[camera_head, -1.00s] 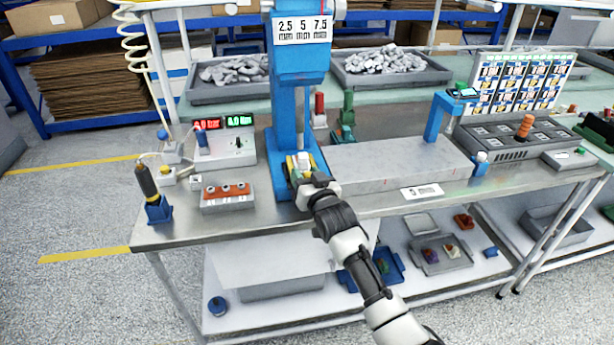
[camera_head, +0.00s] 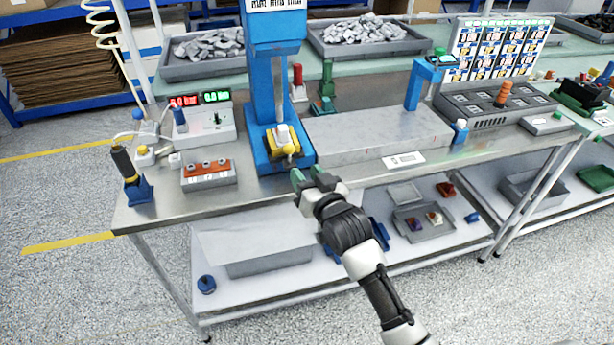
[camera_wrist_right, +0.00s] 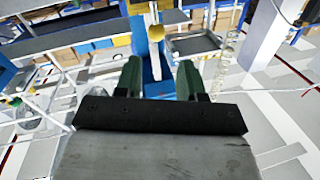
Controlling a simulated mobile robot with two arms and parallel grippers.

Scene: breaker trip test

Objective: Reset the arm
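My right gripper (camera_head: 308,177) is in front of the bench's front edge, just below and right of the blue press's base in the head view. Its two green fingers stand apart with nothing between them, as the right wrist view (camera_wrist_right: 158,80) shows. The blue press (camera_head: 268,95) stands on the metal bench. A yellow fixture (camera_head: 273,142) with a pale part (camera_head: 283,134) on it sits at the press's foot, apart from the gripper. My left gripper is not in view.
A grey block (camera_head: 375,137) lies right of the press. An orange-topped block (camera_head: 208,172) and a screwdriver-like tool in a blue holder (camera_head: 135,190) are at left. The bench's lower shelf (camera_head: 300,285) is below my right arm. Floor in front is clear.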

